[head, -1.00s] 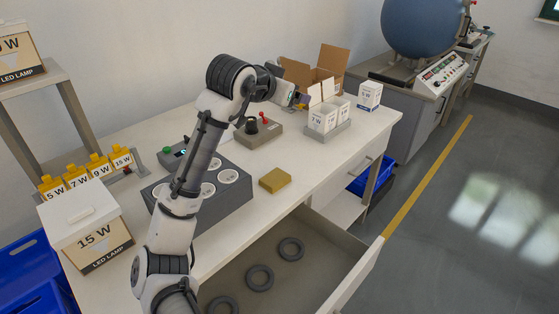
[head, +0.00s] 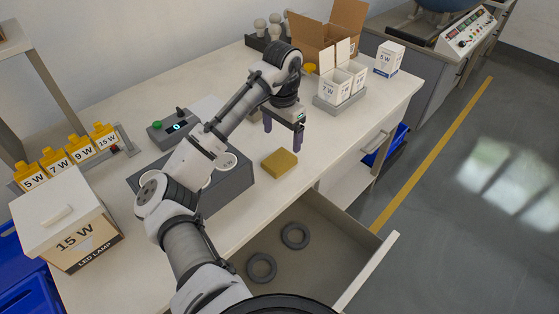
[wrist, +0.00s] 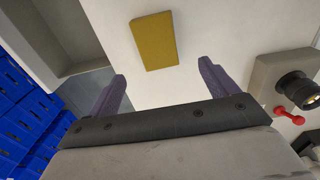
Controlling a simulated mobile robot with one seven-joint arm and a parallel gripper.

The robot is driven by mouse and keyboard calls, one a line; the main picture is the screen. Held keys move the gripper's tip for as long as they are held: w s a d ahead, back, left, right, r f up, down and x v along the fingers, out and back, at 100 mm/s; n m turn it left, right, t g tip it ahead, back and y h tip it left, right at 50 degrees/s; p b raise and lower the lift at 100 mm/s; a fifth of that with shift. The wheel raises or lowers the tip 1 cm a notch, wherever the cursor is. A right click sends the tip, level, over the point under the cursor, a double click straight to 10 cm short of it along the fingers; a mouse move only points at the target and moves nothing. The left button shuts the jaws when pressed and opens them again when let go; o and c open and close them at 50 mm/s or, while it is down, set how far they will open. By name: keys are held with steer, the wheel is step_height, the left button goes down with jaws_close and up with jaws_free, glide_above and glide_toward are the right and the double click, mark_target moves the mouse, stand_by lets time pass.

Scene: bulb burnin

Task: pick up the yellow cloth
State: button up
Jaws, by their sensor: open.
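The yellow cloth (head: 279,163) is a flat, folded rectangular block. It lies on the white bench top between the grey socket box and the open drawer. In the wrist view the cloth (wrist: 154,41) lies beyond the fingertips, roughly between their lines. My gripper (head: 283,132) hangs above the bench, just behind the cloth in the head view, with its purple fingers pointing down. In the wrist view its two fingers (wrist: 163,70) are apart with nothing between them. The gripper does not touch the cloth.
The open drawer (head: 330,232) holds grey rings (head: 295,236). A grey socket box (head: 232,190) stands left of the cloth. A grey tray (head: 340,104) with white bulb boxes and an open cardboard box (head: 327,38) stand behind. In the wrist view, a device with a red lever (wrist: 289,115) is at right.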

mark_target(282, 157)
steer(key=shift+s+f+p, duration=0.15)
steer(key=shift+f+p, duration=0.4)
steer(key=shift+f, duration=1.4)
steer(key=shift+s+f+p, duration=0.1)
steer(key=shift+f+p, duration=0.4)
steer(key=shift+f, duration=1.4)
steer(key=c, duration=1.1)
steer(key=shift+r, duration=0.1)
steer(key=shift+c, duration=0.2)
